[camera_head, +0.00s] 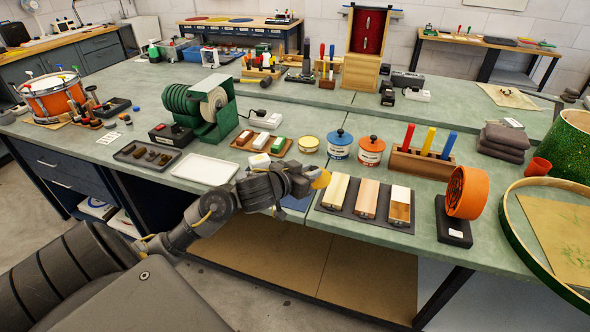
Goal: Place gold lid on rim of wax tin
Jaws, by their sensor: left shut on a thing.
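The wax tin (308,144) is a small, low round tin with a pale yellow top. It stands on the green bench left of the blue-lidded tin. The gold lid (321,180) is a yellow-gold disc at the tips of my left gripper (309,182). My left gripper is shut on the lid and holds it tilted, nearer the front of the bench than the wax tin and apart from it. The fingers hide part of the lid. My right gripper is not in view.
A blue-lidded tin (340,144) and an orange-lidded tin (371,151) stand right of the wax tin. A wooden tray of blocks (263,143) is to its left. A dark mat with wooden blocks (367,205) lies right of my gripper.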

